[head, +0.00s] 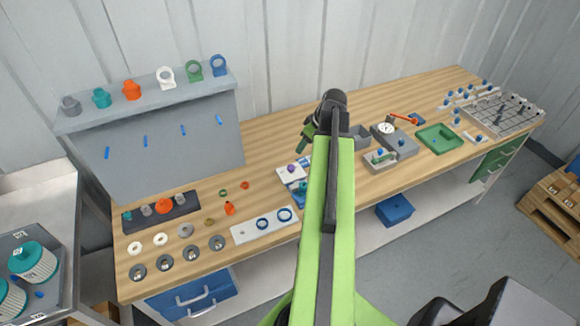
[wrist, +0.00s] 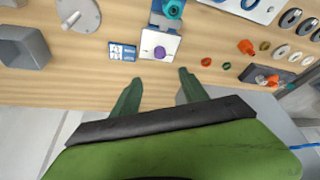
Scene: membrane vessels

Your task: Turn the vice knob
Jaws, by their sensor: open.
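A white block with a round purple knob (head: 291,168) on it stands at mid-bench in the head view. In the wrist view the purple knob (wrist: 160,51) lies just beyond the gap between my fingertips. A blue vice-like fixture (wrist: 165,21) adjoins the white block and carries a teal round part (wrist: 174,9). My gripper (wrist: 160,75) is open and empty, with its two green fingers apart and not touching the knob. In the head view my arm hides part of the bench, and one finger shows above and behind the white block.
A blue-and-white card (wrist: 122,52) lies beside the block. A grey box (wrist: 24,47) and a grey disc with a handle (wrist: 78,14) stand to the left in the wrist view. A white plate with blue rings (head: 265,226) and several small parts lie on the bench.

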